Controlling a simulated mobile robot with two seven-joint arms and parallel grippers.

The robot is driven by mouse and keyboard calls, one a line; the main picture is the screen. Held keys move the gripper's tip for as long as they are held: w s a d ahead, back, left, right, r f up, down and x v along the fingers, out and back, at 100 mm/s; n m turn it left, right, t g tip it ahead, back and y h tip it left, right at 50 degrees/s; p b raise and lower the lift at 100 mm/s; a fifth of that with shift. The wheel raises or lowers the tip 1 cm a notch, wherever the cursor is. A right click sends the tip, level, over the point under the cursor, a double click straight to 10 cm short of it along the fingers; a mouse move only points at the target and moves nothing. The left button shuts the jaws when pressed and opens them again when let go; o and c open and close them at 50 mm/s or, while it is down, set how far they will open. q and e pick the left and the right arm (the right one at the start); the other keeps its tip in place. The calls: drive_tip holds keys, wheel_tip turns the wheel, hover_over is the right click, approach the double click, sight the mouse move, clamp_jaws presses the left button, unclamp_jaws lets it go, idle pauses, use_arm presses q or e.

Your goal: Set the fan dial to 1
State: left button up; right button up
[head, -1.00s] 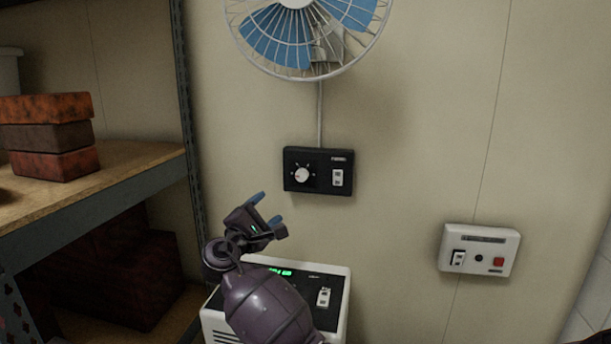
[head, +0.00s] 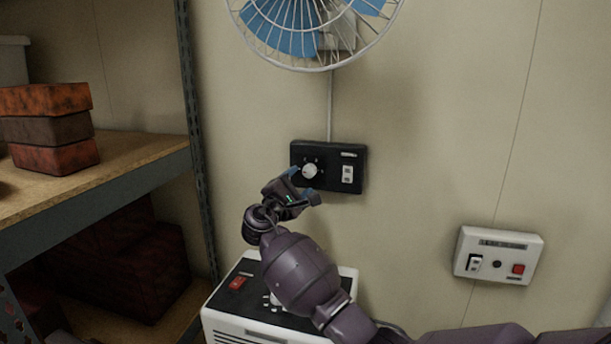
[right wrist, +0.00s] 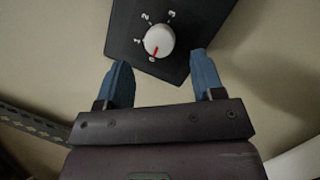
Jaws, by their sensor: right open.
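The fan dial (head: 310,171) is a round white knob on the left of a black wall panel (head: 329,186), under the blue-bladed fan (head: 288,28). In the right wrist view the dial (right wrist: 159,40) has a red pointer mark directed at 0, with 1, 2 and 3 around it. My right gripper (head: 304,183) is just below and in front of the dial. Its blue fingers stand apart in the right wrist view (right wrist: 162,75), one on each side below the dial, with nothing between them. My left gripper is not in view.
A white switch (head: 347,174) is right of the dial on the panel. A white box with a red button (head: 517,269) is on the wall at right. A white-and-black unit (head: 222,305) stands below my arm. A shelf with red-brown blocks (head: 52,129) is at left.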

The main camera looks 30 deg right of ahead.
sight(307, 173)
drive_tip(key=x, duration=0.3)
drive_tip(key=shift+d, duration=0.1)
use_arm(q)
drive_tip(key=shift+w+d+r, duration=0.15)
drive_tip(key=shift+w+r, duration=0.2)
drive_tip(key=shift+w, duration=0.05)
use_arm(e)
drive_tip(key=shift+w+d+r, duration=0.1)
drive_tip(key=shift+w+d, duration=0.1)
drive_tip(key=shift+d, duration=0.1)
